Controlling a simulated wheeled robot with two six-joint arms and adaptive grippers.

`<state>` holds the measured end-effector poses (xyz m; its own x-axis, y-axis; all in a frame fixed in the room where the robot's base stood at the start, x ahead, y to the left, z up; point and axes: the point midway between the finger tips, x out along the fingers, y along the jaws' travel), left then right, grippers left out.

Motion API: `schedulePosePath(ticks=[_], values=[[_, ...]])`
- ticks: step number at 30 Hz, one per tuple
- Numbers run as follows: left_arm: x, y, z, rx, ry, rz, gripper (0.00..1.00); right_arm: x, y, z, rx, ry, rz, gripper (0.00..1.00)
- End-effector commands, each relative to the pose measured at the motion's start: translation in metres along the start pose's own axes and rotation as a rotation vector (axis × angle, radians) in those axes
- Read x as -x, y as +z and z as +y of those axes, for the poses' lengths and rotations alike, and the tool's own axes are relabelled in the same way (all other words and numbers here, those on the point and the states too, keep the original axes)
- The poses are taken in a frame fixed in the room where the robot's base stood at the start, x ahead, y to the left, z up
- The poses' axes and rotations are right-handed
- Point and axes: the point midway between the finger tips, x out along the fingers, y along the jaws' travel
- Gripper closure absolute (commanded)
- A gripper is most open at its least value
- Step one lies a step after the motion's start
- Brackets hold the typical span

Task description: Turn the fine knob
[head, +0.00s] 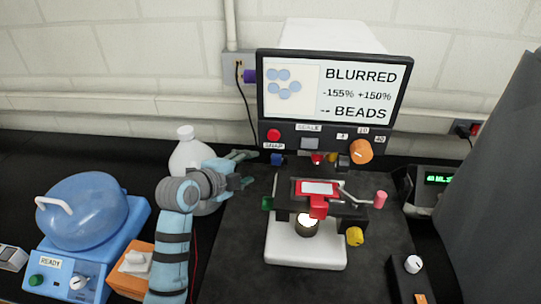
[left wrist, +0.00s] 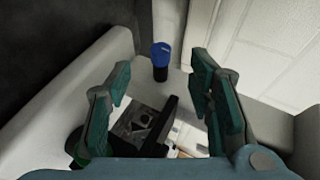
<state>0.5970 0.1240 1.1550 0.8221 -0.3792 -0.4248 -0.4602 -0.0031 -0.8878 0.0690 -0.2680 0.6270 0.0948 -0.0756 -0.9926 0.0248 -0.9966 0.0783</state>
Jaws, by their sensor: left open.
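A microscope with a white base (head: 305,252) and a black stage stands in the middle of the head view. A blue knob (head: 277,159) sits at its upper left; no label tells me whether it is the fine knob. My left gripper (head: 250,168) is open and empty, just left of the blue knob and apart from it. In the left wrist view, the blue knob (left wrist: 161,54) on a dark shaft shows beyond the open fingers (left wrist: 165,100), roughly between them. A yellow knob (head: 355,237) and a green knob (head: 267,203) sit lower. My right gripper is not in view.
A screen (head: 335,90) behind reads "BLURRED", "-155% +150%" and "-- BEADS". An orange knob (head: 361,151) is below it. A white jug (head: 188,155) stands close behind my left arm. A blue-domed device (head: 85,215) is at left, a grey curtain (head: 495,190) at right.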

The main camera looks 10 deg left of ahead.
Motion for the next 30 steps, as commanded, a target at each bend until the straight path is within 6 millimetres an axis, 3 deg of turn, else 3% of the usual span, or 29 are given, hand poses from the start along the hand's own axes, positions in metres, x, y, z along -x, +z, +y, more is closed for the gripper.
schedulePosePath(ticks=[6,12,19,25,30], values=[[-0.07,-0.004,-0.001,-0.003,0.004,0.01,0.52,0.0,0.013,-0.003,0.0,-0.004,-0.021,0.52],[-0.113,-0.002,0.001,-0.003,0.001,0.008,0.52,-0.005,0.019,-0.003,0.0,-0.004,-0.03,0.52],[-0.127,-0.001,0.001,-0.002,0.001,0.005,0.52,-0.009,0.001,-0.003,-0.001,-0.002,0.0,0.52],[-0.127,-0.001,0.0,-0.002,0.001,0.005,0.52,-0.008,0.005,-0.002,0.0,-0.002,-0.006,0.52],[-0.126,0.0,0.0,-0.002,0.002,0.004,0.79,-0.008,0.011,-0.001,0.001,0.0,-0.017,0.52]])
